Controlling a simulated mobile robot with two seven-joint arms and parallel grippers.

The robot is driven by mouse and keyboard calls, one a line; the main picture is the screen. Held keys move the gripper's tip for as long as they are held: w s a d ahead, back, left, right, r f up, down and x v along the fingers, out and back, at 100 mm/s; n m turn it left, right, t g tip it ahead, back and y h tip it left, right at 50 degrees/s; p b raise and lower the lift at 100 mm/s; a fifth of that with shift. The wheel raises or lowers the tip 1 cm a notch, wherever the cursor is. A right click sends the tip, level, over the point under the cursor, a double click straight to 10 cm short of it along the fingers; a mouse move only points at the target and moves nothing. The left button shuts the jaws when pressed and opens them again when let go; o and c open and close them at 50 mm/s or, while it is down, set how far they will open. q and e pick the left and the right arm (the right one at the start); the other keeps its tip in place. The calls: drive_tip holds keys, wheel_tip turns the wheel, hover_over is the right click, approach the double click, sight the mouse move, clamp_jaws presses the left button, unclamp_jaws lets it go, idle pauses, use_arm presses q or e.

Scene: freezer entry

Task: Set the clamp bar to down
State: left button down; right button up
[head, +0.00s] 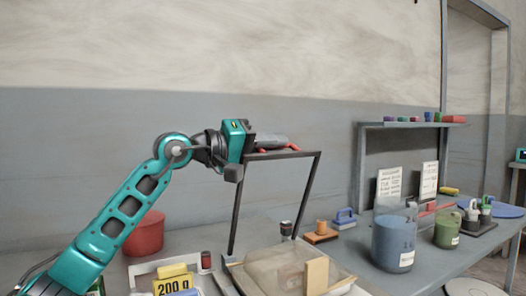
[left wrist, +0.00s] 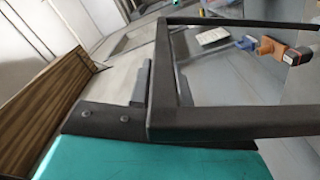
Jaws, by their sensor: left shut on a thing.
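The clamp bar (head: 312,195) is a dark, thin rectangular frame standing raised and nearly upright above the worktop, its two legs running down to a pale base (head: 238,275). A grey grip with red ends (head: 272,141) lies along its top. My left gripper (head: 247,150) is shut on the clamp bar at its upper left corner. In the left wrist view the dark frame (left wrist: 232,122) runs across close in front of the gripper (left wrist: 142,100); the exact contact is hard to make out. My right gripper is in neither view.
A clear lumpy bag (head: 275,268) and a wooden block (head: 317,274) lie below the bar. A red pot (head: 145,235) and a yellow 200 g block (head: 176,286) are at left. A blue container (head: 393,245), a green one (head: 447,230) and a shelf (head: 410,125) are at right.

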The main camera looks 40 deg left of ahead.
use_arm(q)
drive_tip(key=shift+s+d+f+m, duration=0.2)
drive_tip(key=shift+d+f, duration=0.1)
drive_tip(key=shift+d, duration=0.1)
drive_tip(key=shift+s+d+f+m, duration=0.15)
drive_tip(key=shift+d+f+m, duration=0.1)
drive_tip(key=shift+d, duration=0.1)
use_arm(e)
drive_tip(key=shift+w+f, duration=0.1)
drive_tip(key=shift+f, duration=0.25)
use_arm(q)
drive_tip(key=c, duration=1.2)
unclamp_jaws()
drive_tip(key=shift+a, duration=0.15)
drive_tip(key=shift+o, duration=0.2)
drive_tip(key=shift+r, duration=0.15)
